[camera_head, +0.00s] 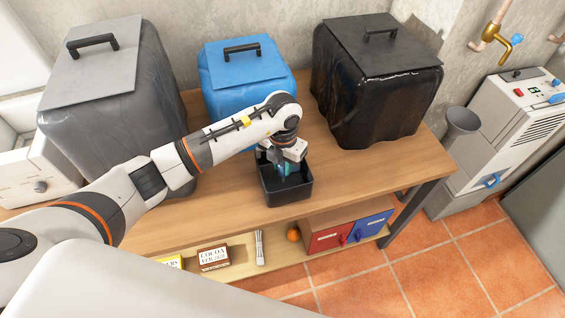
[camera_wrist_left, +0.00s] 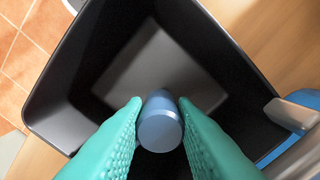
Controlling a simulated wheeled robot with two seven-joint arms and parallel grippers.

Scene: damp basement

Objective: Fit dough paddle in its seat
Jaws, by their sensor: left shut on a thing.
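My left gripper (camera_head: 283,169) reaches down over a small open black bin (camera_head: 283,198) on the wooden table. In the left wrist view its teal fingertips (camera_wrist_left: 158,110) are shut on a blue rounded cylinder (camera_wrist_left: 160,130), which I take to be the dough paddle. Only its near end shows; the rest is hidden, and I cannot tell whether it touches the bin. The black bin (camera_wrist_left: 62,90) opens below, its floor looking empty where visible. I cannot make out a seat for the paddle. My right gripper is not in view.
Grey (camera_head: 105,105), blue (camera_head: 243,68) and black (camera_head: 376,82) lidded bins line the back of the wooden table (camera_head: 390,172). A shelf below holds a cocoa box (camera_head: 213,257), an orange (camera_head: 293,234) and red and blue drawers. A grey machine (camera_head: 503,125) stands at right. The table's right end is clear.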

